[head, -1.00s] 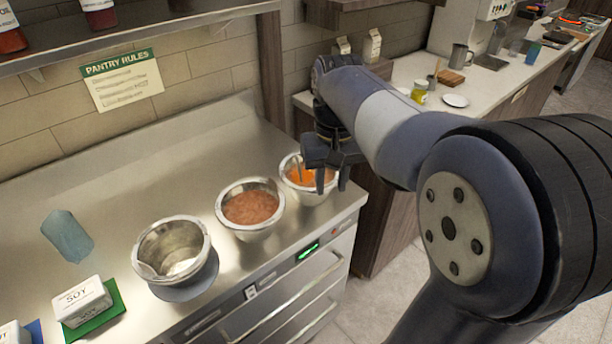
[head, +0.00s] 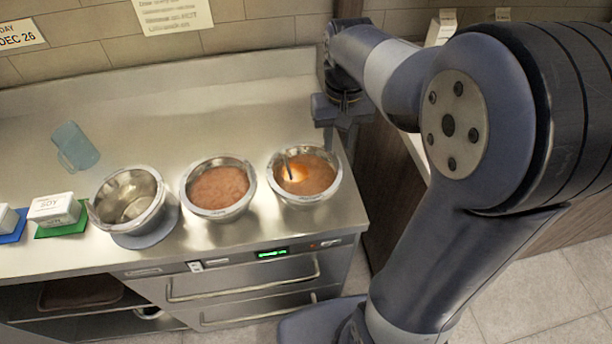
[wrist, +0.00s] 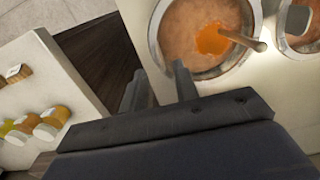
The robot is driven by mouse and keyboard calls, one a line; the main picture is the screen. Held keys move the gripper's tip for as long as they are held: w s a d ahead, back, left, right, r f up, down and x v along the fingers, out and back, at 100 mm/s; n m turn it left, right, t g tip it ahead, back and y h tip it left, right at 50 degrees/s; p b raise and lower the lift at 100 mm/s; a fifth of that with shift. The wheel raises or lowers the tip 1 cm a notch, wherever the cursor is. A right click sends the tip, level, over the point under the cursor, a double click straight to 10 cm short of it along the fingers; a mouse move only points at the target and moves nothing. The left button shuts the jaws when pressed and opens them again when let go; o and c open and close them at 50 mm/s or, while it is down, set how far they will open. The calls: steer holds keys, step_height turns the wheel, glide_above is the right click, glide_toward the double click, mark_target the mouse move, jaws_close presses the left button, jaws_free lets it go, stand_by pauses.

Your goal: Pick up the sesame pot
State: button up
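Three metal pots stand in a row on the steel counter, and I cannot read which one is the sesame pot. The left pot (head: 127,203) looks empty and sits tilted on a round grey pad. The middle pot (head: 218,187) holds reddish-brown sauce. The right pot (head: 304,176) holds brownish sauce with a bright orange patch and a utensil; it also shows in the wrist view (wrist: 205,38). My gripper (head: 343,135) is open and empty, just right of the right pot. In the wrist view its fingers (wrist: 162,82) are apart near that pot's rim.
A bluish cup (head: 76,147) lies at the counter's back left. White boxes, one marked SOY (head: 55,208), stand on green and blue pads at the left. A second counter with jars (wrist: 48,122) is across a gap to the right.

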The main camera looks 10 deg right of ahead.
mark_target(336, 154)
steer(key=shift+f, duration=0.3)
step_height(336, 154, down, 5)
steer(key=shift+w+p, duration=0.1)
steer(key=shift+p, duration=0.3)
steer(key=shift+c, duration=0.2)
jaws_close()
steer(key=shift+r, duration=0.15)
stand_by(0.6)
